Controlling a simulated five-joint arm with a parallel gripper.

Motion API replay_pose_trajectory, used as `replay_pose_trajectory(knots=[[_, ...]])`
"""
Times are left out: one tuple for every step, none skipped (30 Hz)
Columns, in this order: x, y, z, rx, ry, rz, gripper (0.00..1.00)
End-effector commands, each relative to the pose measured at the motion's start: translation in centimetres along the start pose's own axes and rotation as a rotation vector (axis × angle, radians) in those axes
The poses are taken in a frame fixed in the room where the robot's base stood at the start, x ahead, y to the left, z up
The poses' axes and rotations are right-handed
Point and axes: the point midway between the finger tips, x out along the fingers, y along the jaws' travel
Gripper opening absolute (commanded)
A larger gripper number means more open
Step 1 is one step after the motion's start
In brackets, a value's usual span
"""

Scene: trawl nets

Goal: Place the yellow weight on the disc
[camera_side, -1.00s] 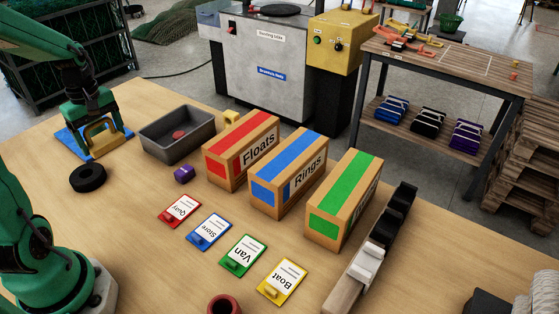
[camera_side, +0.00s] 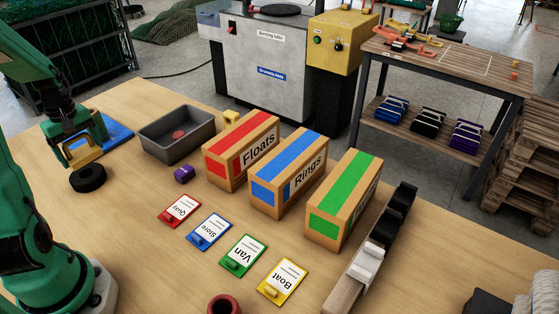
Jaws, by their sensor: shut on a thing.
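My gripper (camera_side: 80,146) is at the left and its green jaws are shut on the yellow weight (camera_side: 84,155), an arched yellow piece partly hidden by the jaws. The weight is at the near-left side of the blue mat (camera_side: 117,136), just behind the black disc (camera_side: 88,179). The disc lies flat on the table with nothing seen on top of it. I cannot tell how high the weight is, or whether it touches the disc.
A grey tray (camera_side: 153,146) with a red disc (camera_side: 179,135) inside stands to the right. Boxes and colored cards stand further right. Wood near the black disc is clear.

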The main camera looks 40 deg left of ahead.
Motion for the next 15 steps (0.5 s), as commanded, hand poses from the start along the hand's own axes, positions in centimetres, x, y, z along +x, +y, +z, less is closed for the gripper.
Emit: replay_pose_trajectory(knots=[[0.3,-0.2,-0.7,-0.002,0.003,0.002,0.23],[0.5,-0.4,-1.0,-0.002,0.003,0.002,0.23],[0.7,-0.5,-1.3,-0.003,0.003,0.002,0.23],[0.8,-0.6,-1.5,-0.002,0.003,0.002,0.23],[1.0,-0.7,-1.7,-0.001,0.002,0.002,0.23],[1.1,-0.8,-1.9,0.0,0.002,0.002,0.23],[1.2,-0.9,-2.1,0.0,0.003,0.002,0.23],[1.2,-0.9,-2.2,0.0,0.003,0.002,0.23],[1.3,-1.0,-2.3,0.0,0.004,0.003,0.23],[1.3,-1.0,-2.3,0.0,0.004,0.003,0.23],[1.3,-1.0,-2.3,0.0,0.004,0.003,0.23],[1.3,-1.0,-2.4,0.0,0.005,0.003,0.23],[1.3,-1.0,-2.4,0.001,0.005,0.003,0.23],[1.3,-1.0,-2.3,0.001,0.005,0.003,0.23],[1.4,-1.0,-2.3,0.001,0.004,0.003,0.23]])
